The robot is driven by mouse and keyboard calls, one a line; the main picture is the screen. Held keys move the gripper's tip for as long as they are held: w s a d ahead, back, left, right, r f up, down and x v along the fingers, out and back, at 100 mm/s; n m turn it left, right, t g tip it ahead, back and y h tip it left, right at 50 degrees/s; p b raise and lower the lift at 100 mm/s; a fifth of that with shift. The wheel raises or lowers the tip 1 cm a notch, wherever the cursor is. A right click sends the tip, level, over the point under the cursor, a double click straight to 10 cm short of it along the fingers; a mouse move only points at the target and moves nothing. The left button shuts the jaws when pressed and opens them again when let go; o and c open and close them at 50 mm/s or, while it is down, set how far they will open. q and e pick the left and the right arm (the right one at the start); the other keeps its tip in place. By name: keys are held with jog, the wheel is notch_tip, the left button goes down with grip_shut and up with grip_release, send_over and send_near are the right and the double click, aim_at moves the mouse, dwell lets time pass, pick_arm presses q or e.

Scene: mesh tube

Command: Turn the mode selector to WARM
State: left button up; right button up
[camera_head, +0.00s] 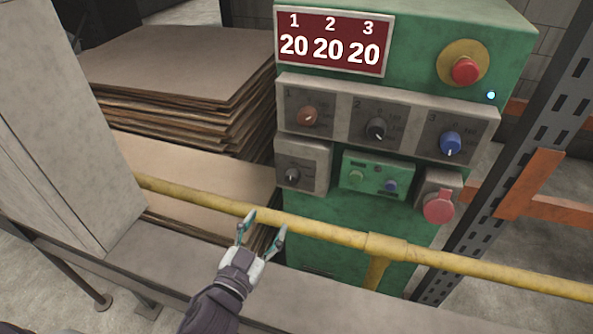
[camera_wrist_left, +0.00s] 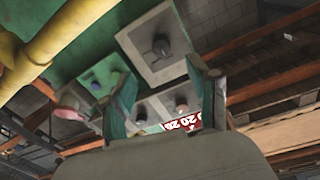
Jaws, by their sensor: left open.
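The likely mode selector is a small black knob (camera_head: 292,176) with a pale pointer line, on a grey plate at the lower left of the green cabinet. Its labels are too small to read. It also shows in the left wrist view (camera_wrist_left: 162,46), above and beyond the fingertips. My left gripper (camera_head: 263,224) is open and empty. In the head view its fingers overlap the yellow rail, below and left of the cabinet's controls. In the left wrist view both fingers (camera_wrist_left: 161,78) stand apart with nothing between them. My right gripper is in neither view.
The yellow rail (camera_head: 318,233) runs across the cabinet's front. Above the selector are three numbered knobs and a red display (camera_head: 333,42) reading 20 20 20. A green button plate (camera_head: 376,176) and a red plug (camera_head: 439,206) lie to its right. Stacked sheets (camera_head: 180,75) stand left.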

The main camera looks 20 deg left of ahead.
pick_arm(q)
send_near(290, 182)
jog(key=w, duration=0.2)
jog(key=w+p, duration=0.1)
jog(key=w, duration=0.5)
jog(key=shift+w+d+r, duration=0.15)
jog(key=shift+d, duration=0.2)
jog(key=shift+w, duration=0.4)
grip_shut()
jog(key=shift+p, duration=0.3)
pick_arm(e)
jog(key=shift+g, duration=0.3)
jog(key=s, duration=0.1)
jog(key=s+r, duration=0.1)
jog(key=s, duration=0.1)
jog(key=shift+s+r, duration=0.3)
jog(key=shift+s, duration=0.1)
